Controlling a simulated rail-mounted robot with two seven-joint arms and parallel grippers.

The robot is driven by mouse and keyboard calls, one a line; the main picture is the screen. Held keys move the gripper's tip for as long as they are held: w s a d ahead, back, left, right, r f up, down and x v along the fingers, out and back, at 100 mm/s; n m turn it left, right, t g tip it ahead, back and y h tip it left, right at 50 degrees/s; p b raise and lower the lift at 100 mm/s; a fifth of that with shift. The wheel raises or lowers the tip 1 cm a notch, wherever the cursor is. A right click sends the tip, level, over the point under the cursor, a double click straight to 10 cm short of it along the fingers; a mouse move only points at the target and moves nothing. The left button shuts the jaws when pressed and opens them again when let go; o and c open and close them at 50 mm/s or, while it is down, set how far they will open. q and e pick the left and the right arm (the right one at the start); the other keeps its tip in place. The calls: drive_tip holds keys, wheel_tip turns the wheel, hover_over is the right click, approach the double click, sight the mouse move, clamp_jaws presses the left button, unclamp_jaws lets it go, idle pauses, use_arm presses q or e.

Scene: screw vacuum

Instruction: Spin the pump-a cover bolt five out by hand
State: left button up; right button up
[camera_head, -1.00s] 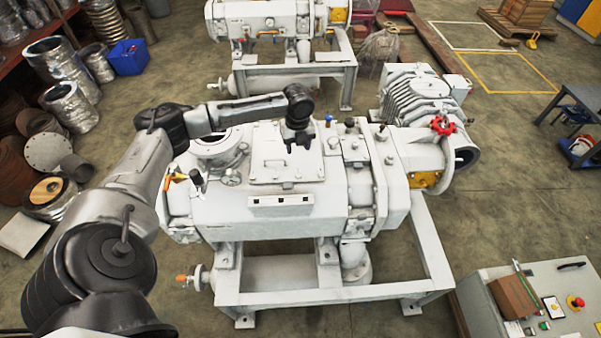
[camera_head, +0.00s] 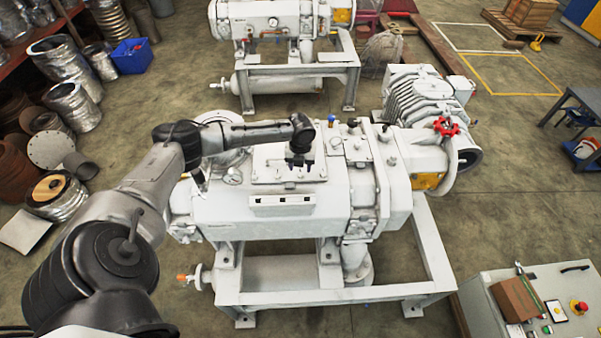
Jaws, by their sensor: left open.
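Pump A, a large white screw vacuum pump (camera_head: 270,218), stands on a white frame in the middle of the head view. A square cover plate (camera_head: 270,172) lies on its top, with small bolts along its edges that are too small to tell apart. My left gripper (camera_head: 300,163) points down over the right part of this plate, its dark fingers apart and empty. Whether a fingertip touches a bolt I cannot tell. The wrist and fingers hide part of the plate's right side. My right gripper is not in view.
A red handwheel (camera_head: 446,127) and a finned motor (camera_head: 425,95) sit at the pump's right. A control cabinet (camera_head: 540,310) stands at the lower right. A second pump (camera_head: 270,20) stands behind. A blue bin (camera_head: 130,56) and metal ducts are at the left.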

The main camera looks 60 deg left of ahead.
sight(300, 175)
use_arm(q)
drive_tip(key=shift+f, duration=2)
clamp_jaws()
